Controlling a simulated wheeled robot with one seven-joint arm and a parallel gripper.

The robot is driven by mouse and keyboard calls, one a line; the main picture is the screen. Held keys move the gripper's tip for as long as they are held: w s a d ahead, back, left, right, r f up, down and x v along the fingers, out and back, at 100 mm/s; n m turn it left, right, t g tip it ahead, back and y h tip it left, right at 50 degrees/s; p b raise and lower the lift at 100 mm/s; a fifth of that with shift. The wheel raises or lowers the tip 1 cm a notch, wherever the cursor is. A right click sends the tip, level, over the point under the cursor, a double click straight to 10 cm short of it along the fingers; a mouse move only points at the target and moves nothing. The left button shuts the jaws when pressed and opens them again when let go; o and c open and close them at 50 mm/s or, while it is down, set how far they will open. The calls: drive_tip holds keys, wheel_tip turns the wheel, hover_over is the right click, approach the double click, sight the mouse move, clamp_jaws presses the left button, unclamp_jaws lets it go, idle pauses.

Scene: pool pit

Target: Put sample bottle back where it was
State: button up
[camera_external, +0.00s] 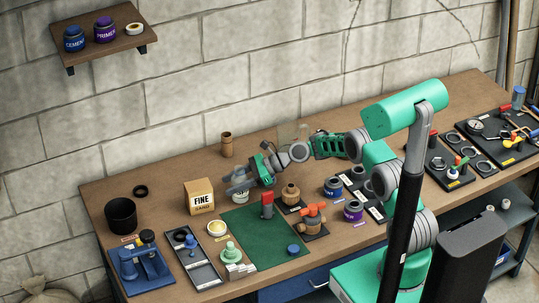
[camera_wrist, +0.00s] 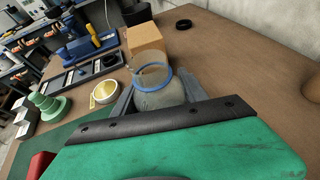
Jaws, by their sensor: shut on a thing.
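The sample bottle (camera_wrist: 157,92) is a clear, rounded container with a blue ring and greyish contents. In the wrist view it sits between the two fingers of my gripper (camera_wrist: 155,98), which is shut on it. In the external view my gripper (camera_external: 238,183) is over the back left of the bench, just right of the FINE SAND box. The bottle is small and partly hidden by the fingers there.
The FINE SAND box (camera_external: 200,197) stands close on the left. A yellow-filled dish (camera_external: 217,228), a green mat (camera_external: 262,248), a red-topped item (camera_external: 267,204) and a brown jar (camera_external: 290,193) are nearby. A brown cup (camera_external: 227,145) stands behind. Bare wood (camera_external: 165,205) lies left of the box.

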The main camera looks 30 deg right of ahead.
drive_tip(key=o, duration=1.5)
drive_tip(key=shift+f, duration=0.1)
